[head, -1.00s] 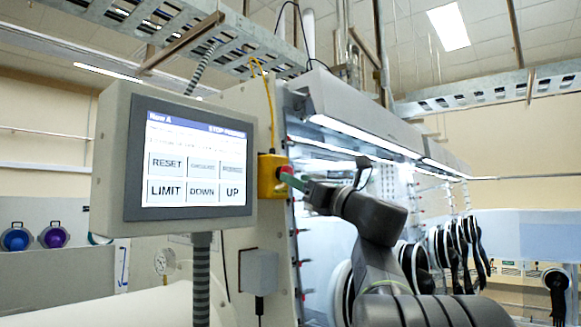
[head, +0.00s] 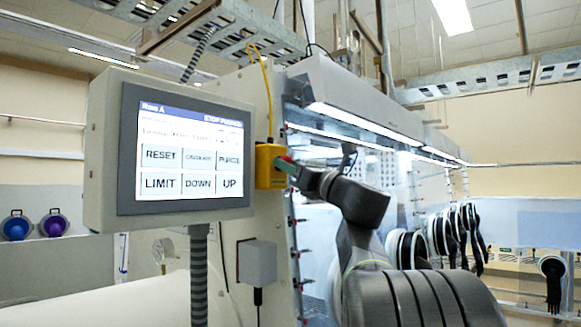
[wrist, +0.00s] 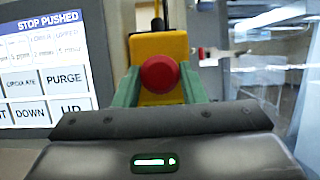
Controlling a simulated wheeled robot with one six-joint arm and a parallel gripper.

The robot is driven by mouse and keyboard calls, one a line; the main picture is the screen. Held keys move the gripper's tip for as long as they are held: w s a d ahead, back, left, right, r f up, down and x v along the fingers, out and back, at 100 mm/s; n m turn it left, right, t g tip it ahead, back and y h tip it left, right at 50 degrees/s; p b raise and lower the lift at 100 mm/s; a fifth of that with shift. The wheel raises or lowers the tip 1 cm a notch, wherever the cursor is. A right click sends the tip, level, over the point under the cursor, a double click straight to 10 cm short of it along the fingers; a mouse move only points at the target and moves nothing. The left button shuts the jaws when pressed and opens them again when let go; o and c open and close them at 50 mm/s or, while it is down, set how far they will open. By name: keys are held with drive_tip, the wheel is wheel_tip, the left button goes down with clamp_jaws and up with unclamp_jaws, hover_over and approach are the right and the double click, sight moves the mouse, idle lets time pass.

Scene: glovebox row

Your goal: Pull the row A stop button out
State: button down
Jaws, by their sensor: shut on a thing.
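The stop button (wrist: 160,75) is a round red knob on the front of a yellow box (wrist: 164,46). In the head view the yellow box (head: 267,168) is mounted on the cabinet edge, right of the screen. My gripper (head: 288,164) reaches it from the right, and its green fingers hide most of the knob there. In the wrist view the green fingers of my gripper (wrist: 161,84) stand on both sides of the knob, shut on it. The screen (wrist: 47,62) reads "STOP PUSHED"; in the head view the row A screen (head: 190,150) shows its buttons.
The grey screen housing (head: 101,160) is close left of the yellow box. A yellow cable (head: 266,80) rises from the box. A grey box (head: 257,262) is on the panel below. Black gloves (head: 468,228) hang along the row at right.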

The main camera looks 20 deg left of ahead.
drive_tip(key=shift+s+d+b, duration=0.25)
drive_tip(key=shift+d+b, duration=0.45)
drive_tip(key=shift+b, duration=0.1)
drive_tip(key=c, duration=1.3)
unclamp_jaws()
drive_tip(key=o, duration=0.4)
drive_tip(key=shift+s+d, duration=0.1)
drive_tip(key=shift+d, duration=0.2)
drive_tip(key=shift+a, duration=0.1)
drive_tip(key=b+v, duration=0.5)
drive_tip(key=v, duration=0.9)
drive_tip(key=shift+a+b, duration=0.1)
drive_tip(key=shift+b, duration=0.25)
